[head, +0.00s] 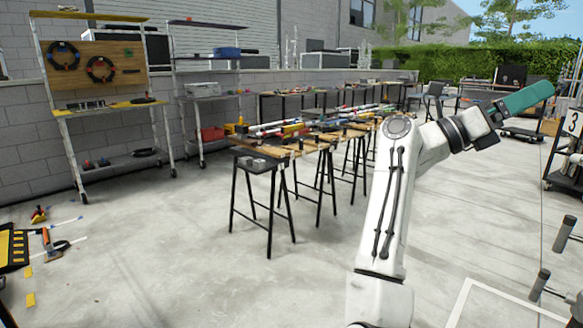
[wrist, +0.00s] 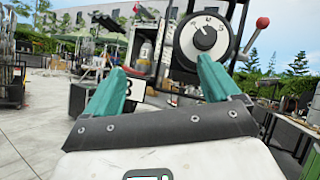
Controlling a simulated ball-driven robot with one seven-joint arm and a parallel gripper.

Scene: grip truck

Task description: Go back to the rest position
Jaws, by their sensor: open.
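My white arm rises at the right of the head view and bends right at its elbow. My gripper (head: 548,90) is the green end, held high in the air and pointing right. In the wrist view my gripper's two green fingers (wrist: 160,72) stand apart with nothing between them. The gripper is open and empty, and no object touches it in either view.
Trestle tables (head: 262,166) loaded with tools run along the middle. A shelf rack with a pegboard (head: 95,64) stands at the left wall. A cart (head: 568,150) is at the right. In the wrist view a round dial (wrist: 204,38) shows beyond the fingers. The concrete floor in front is mostly clear.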

